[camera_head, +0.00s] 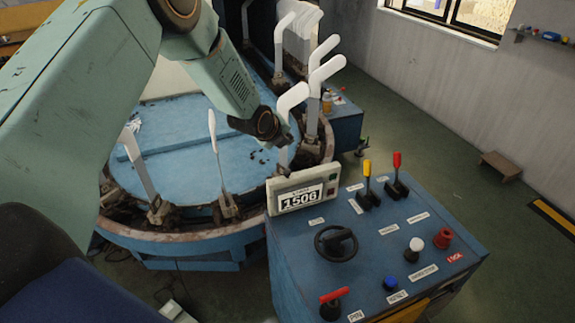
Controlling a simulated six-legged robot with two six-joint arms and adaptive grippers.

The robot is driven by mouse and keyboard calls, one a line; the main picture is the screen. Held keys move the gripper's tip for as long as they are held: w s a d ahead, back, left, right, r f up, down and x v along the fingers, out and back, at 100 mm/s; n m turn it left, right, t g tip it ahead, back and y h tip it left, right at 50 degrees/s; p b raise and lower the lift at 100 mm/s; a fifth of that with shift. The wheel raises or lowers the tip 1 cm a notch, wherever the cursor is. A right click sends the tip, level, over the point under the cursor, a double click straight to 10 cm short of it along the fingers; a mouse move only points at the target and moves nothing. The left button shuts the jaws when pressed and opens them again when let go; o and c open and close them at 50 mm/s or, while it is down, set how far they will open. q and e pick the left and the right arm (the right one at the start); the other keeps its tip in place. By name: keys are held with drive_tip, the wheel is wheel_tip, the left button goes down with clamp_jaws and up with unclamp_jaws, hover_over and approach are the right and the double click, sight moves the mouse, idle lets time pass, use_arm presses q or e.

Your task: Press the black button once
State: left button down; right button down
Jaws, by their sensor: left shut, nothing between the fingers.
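The blue control console (375,222) stands at the lower right. A grey counter box (300,190) on its far left corner reads 1506. Small buttons sit at the right of its face, one of them green (332,179); they are too small to tell whether one is the black button. A large round black knob (336,243) sits on the panel below the counter. My left gripper (284,158) is shut and empty, pointing down just above and behind the counter box. Whether it touches the box cannot be told. My right gripper is not in view.
The console also carries a yellow lever (367,170), a red lever (397,162), a white knob (415,245), a red button (443,238), a blue button (390,283) and a red-handled switch (332,296). White sock forms (325,70) rise around the round blue machine (185,130).

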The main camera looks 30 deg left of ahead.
use_arm(q)
drive_tip(key=m, duration=0.3)
drive_tip(key=shift+w+a+r, duration=0.1)
drive_tip(key=shift+w+a, duration=0.05)
drive_tip(key=shift+a, duration=0.2)
drive_tip(key=shift+d, duration=0.15)
drive_tip(key=b, duration=0.7)
hover_over(285, 173)
wheel_tip(285, 173, down, 7)
drive_tip(key=shift+d+f, duration=0.1)
drive_tip(key=shift+f+b, duration=0.4)
drive_tip(key=shift+f, duration=0.45)
drive_tip(key=shift+r, duration=0.1)
